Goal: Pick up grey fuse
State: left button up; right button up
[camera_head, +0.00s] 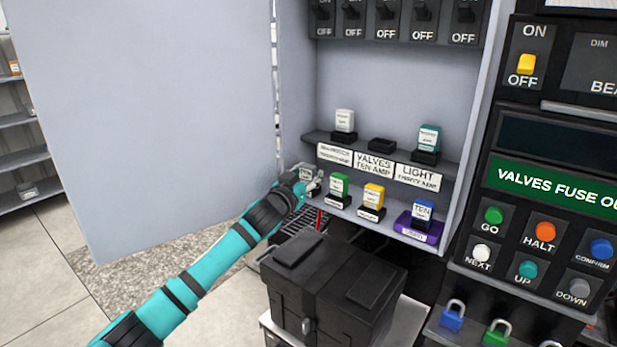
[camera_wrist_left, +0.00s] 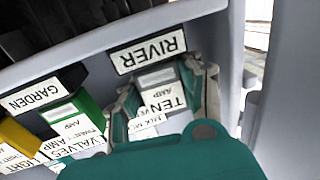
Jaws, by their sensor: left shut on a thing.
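The grey fuse (camera_wrist_left: 160,95) has a white label with "TEN" and "AMP" on it. It stands at the "RIVER" label on the lower shelf of the open cabinet. My left gripper (camera_wrist_left: 166,108) is shut on the fuse, with one finger on each side of it. In the head view my left gripper (camera_head: 311,180) reaches to the left end of the lower shelf, and the fuse is mostly hidden there. Whether the fuse is still seated in its holder cannot be told. My right gripper is not in view.
Close to the gripper stand a green fuse (camera_head: 339,186), a yellow fuse (camera_head: 373,196) and a blue fuse (camera_head: 422,210). A whitish fuse (camera_head: 345,121) and a teal fuse (camera_head: 429,138) stand above. A black box (camera_head: 335,285) is below; the cabinet door (camera_head: 150,120) hangs open left.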

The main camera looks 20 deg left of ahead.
aim_at(307, 166)
pick_arm(q)
jog(key=shift+r+b, duration=0.35)
jog(key=shift+r, duration=0.2)
jog(key=shift+s+a+r+b, duration=0.1)
jog(key=shift+s+r+b, duration=0.1)
jog(key=shift+r+b, duration=0.75)
jog(key=s+a+r+b, duration=0.1)
jog(key=s+b, duration=0.1)
jog(key=s, duration=0.5)
jog(key=s+a+r+b, duration=0.1)
jog(key=s+a+b, duration=0.1)
jog(key=s, duration=0.6)
jog(key=shift+a+b, duration=0.25)
jog(key=shift+b, duration=0.2)
jog(key=shift+s+r, duration=0.1)
notch_tip(307, 166, up, 3)
jog(key=p, duration=0.2)
jog(key=shift+p, duration=0.35)
jog(key=shift+f, duration=0.2)
